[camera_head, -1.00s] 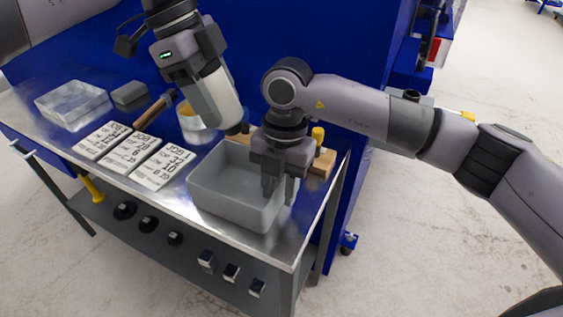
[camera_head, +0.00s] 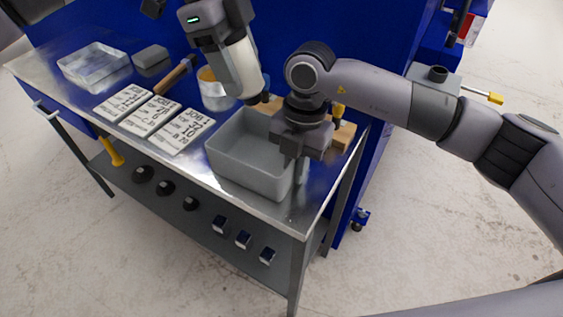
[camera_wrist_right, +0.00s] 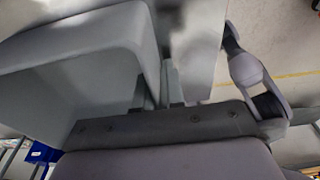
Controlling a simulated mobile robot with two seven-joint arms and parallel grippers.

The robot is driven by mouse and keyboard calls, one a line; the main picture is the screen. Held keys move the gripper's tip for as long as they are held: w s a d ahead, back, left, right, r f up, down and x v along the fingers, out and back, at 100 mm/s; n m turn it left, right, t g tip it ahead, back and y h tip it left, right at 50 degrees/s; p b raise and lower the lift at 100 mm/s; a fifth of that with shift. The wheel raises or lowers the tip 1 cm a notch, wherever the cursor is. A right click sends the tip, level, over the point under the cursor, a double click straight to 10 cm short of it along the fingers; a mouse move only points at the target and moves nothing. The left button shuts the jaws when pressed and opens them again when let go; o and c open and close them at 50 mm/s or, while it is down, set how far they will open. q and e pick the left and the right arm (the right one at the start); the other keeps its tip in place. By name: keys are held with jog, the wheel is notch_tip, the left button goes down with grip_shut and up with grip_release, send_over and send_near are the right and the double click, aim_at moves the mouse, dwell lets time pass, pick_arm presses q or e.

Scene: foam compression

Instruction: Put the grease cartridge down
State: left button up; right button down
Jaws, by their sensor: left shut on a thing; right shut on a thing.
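The grease cartridge (camera_head: 242,68) is a pale tube with a dark tip, tilted above the back of the workbench. My left gripper (camera_head: 228,62) is shut on it from above, in the head view. My right gripper (camera_head: 294,168) points down at the right side of a grey open bin (camera_head: 240,176) and is shut on its wall. The bin also fills the left of the right wrist view (camera_wrist_right: 95,55), beside my right fingers (camera_wrist_right: 165,90). The cartridge is not seen in the right wrist view.
The metal bench (camera_head: 190,172) carries several white job cards (camera_head: 182,131), a clear tray (camera_head: 93,64), a grey block (camera_head: 150,56), a wooden-handled tool (camera_head: 174,75) and a round tub (camera_head: 213,92). A wooden block (camera_head: 343,137) lies behind my right gripper. Bare metal shows along the front edge.

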pick_arm(q)
jog(key=f+y, duration=0.1)
jog(key=f+m+t+y, duration=0.1)
jog(key=f, duration=0.2)
jog(key=shift+w+a+f+m+y, duration=0.15)
jog(key=shift+w+m+y, duration=0.2)
jog(key=shift+m+y, duration=0.05)
send_over(248, 157)
notch_tip(248, 157, down, 10)
jog(key=shift+f, duration=0.1)
jog(key=o, duration=1.4)
jog(key=shift+f, duration=0.15)
notch_tip(248, 157, up, 12)
jog(key=shift+r, duration=0.2)
